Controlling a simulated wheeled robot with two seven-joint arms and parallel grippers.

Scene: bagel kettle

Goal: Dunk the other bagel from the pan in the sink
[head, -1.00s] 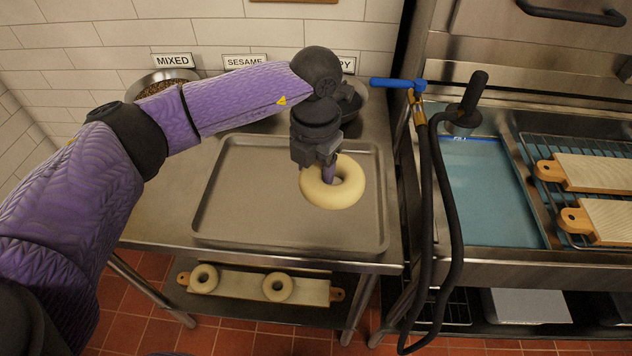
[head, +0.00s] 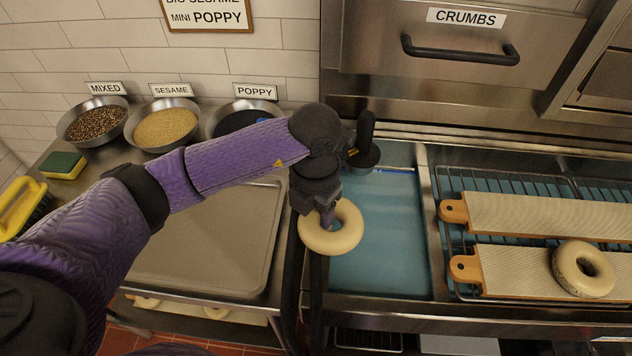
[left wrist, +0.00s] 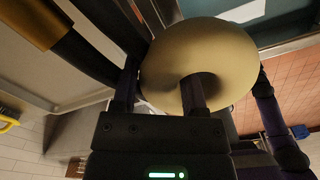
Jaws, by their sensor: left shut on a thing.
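My left gripper (head: 328,222) is shut on a plain pale bagel (head: 347,236), with one finger through its hole. It holds the bagel up at the left edge of the sink (head: 385,262), which has blue-green water in it. The bagel also shows large in the left wrist view (left wrist: 205,62), between the fingers (left wrist: 160,98). The grey pan (head: 200,240) lies on the counter to the left, and its visible part is bare. My arm covers some of it. My right gripper is not in view.
Right of the sink, two boards (head: 540,216) lie on a wire rack; a bagel (head: 583,268) sits on the nearer one. Seed bowls (head: 166,128), a sponge (head: 63,166) and a yellow-handled brush (head: 20,208) stand left.

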